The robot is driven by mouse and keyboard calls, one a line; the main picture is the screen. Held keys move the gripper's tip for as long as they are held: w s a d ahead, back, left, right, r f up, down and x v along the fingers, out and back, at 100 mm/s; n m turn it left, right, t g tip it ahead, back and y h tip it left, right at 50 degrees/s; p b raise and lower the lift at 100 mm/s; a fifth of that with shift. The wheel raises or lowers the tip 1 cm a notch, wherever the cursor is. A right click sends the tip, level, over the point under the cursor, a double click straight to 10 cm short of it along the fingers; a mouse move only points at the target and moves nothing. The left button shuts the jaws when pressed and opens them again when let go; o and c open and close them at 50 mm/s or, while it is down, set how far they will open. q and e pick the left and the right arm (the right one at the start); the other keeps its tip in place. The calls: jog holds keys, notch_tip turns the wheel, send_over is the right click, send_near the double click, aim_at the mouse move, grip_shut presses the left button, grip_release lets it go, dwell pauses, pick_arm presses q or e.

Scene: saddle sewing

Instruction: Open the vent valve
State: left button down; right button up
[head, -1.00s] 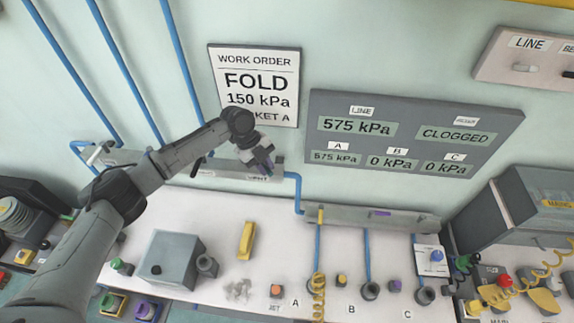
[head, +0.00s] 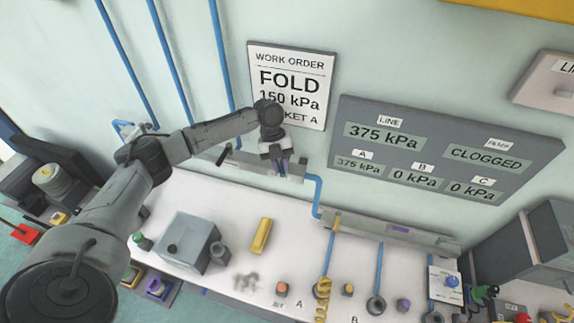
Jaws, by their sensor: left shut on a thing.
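My left gripper (head: 281,170) is at the right part of the grey wall manifold (head: 236,160), below the work order sign. It is shut on a small purple part, apparently the vent valve handle (head: 283,168), mostly hidden by the fingers. The "VENT" label seen earlier is covered. The wall display (head: 448,148) reads LINE 375 kPa, A 375 kPa, B 0 kPa, C 0 kPa and CLOGGED. My right gripper is not in view.
The work order sign (head: 289,84) reads FOLD, 150 kPa. A dark lever (head: 223,155) is on the manifold left of my gripper. On the white bench below are a grey box (head: 187,243), a yellow block (head: 262,235) and a coiled yellow hose (head: 323,291).

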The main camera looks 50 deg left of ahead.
pick_arm(q)
jog(key=c, duration=1.1)
grip_release()
jog(key=shift+r, duration=0.1)
jog(key=shift+r, duration=0.25)
jog(key=r+b, duration=0.1)
jog(key=r, duration=0.1)
jog(key=d+r, duration=0.1)
jog(key=shift+w+r+b, duration=0.1)
jog(key=shift+r+b, duration=0.3)
jog(key=d+r, duration=0.2)
jog(key=d, duration=0.1)
jog(key=w+d+r+b, duration=0.1)
jog(key=d+r, duration=0.1)
jog(key=d, duration=0.2)
jog(key=d+r+b, duration=0.1)
jog(key=d+r, duration=0.1)
jog(key=d, duration=0.1)
jog(key=shift+w+d+r, duration=0.3)
jog(key=shift+w, duration=0.05)
